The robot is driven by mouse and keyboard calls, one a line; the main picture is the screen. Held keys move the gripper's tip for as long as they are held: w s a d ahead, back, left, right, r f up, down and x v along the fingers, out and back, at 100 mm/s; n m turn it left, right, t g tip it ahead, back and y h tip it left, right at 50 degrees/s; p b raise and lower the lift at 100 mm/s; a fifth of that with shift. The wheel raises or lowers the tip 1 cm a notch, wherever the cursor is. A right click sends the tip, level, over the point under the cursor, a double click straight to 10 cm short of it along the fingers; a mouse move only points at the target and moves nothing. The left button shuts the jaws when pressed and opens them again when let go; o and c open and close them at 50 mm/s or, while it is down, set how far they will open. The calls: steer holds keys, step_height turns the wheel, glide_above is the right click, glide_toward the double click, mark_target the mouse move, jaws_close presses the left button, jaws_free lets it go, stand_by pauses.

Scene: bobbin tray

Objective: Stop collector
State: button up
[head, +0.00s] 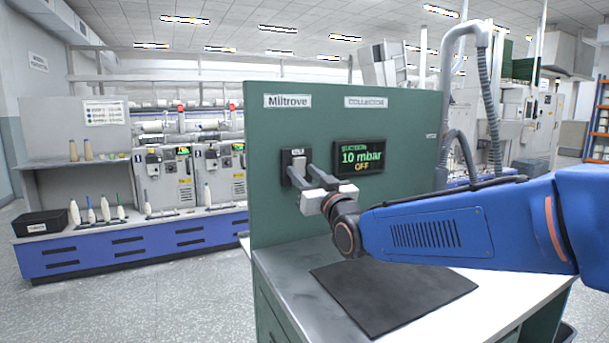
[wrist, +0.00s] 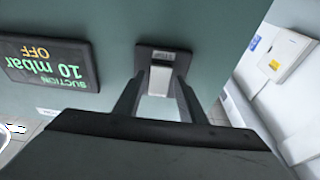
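The collector's switch (head: 297,158) sits on the green panel, a dark plate with a pale lever. In the wrist view, which is upside down, the switch's pale lever (wrist: 160,79) shows between my fingers. My gripper (head: 301,172) is at the switch, its grey fingers apart. In the wrist view my gripper (wrist: 159,84) has one finger on each side of the lever, with narrow gaps showing. Whether a fingertip touches it I cannot tell. The display (head: 360,157) reads "SUCTION 10 mbar OFF", and it also shows in the wrist view (wrist: 48,62).
The green panel (head: 400,115) bears the labels "Miltrove" and "COLLECTOR". Below it is a metal worktop with a dark mat (head: 395,296). A grey hose (head: 489,95) hangs at the right. A blue-fronted machine (head: 140,245) with bobbins stands at the left.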

steer(key=shift+o, duration=0.3)
steer(key=v, duration=1.7)
steer(key=shift+s, duration=0.25)
